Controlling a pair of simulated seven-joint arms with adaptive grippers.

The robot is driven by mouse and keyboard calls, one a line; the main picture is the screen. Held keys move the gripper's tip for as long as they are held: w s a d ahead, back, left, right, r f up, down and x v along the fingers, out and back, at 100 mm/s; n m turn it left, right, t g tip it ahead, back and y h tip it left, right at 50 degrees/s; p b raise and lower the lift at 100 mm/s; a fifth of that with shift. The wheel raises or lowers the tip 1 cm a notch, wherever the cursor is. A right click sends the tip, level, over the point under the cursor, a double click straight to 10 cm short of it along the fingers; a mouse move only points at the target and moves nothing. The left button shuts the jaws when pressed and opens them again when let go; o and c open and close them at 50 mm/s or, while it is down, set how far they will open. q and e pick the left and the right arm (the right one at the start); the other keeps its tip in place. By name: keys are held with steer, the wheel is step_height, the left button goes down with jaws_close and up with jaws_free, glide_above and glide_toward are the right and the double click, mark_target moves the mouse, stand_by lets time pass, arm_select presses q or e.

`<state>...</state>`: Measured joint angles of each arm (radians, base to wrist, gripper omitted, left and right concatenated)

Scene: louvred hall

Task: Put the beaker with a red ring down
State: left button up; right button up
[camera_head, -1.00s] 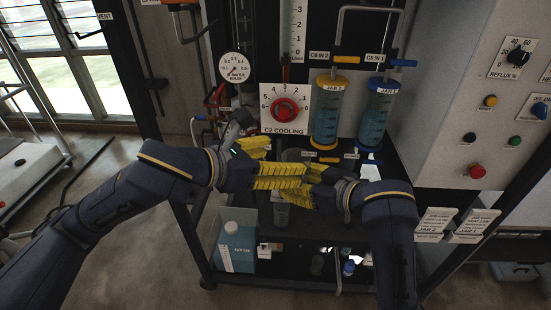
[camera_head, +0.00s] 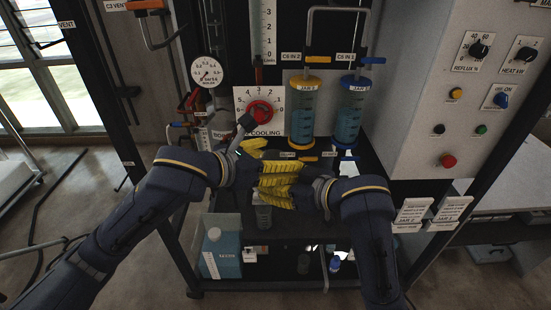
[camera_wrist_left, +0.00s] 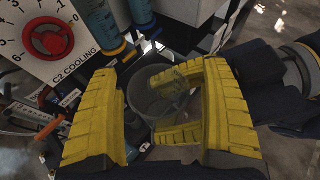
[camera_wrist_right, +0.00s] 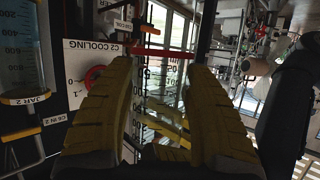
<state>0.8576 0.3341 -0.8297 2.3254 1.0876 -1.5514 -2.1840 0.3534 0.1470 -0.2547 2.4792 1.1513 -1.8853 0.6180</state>
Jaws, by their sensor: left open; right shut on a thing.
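The clear beaker (camera_wrist_left: 158,90) shows in the left wrist view, between the open fingers of my left gripper (camera_wrist_left: 155,95). My right gripper's yellow fingers (camera_wrist_left: 182,132) cross over it and are shut on it. In the head view my left gripper (camera_head: 270,158) and right gripper (camera_head: 277,188) overlap in front of the cooling panel and mostly hide the beaker.
Jar columns (camera_head: 303,112) and (camera_head: 350,110) stand behind, right of the cooling dial (camera_head: 260,112). The control cabinet (camera_head: 425,110) bounds the right side.

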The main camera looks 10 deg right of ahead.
arm_select(q)
steer(key=c, duration=1.2)
steer(key=shift+c, duration=0.8)
arm_select(e)
steer(key=o, duration=1.3)
steer(key=shift+f, duration=0.1)
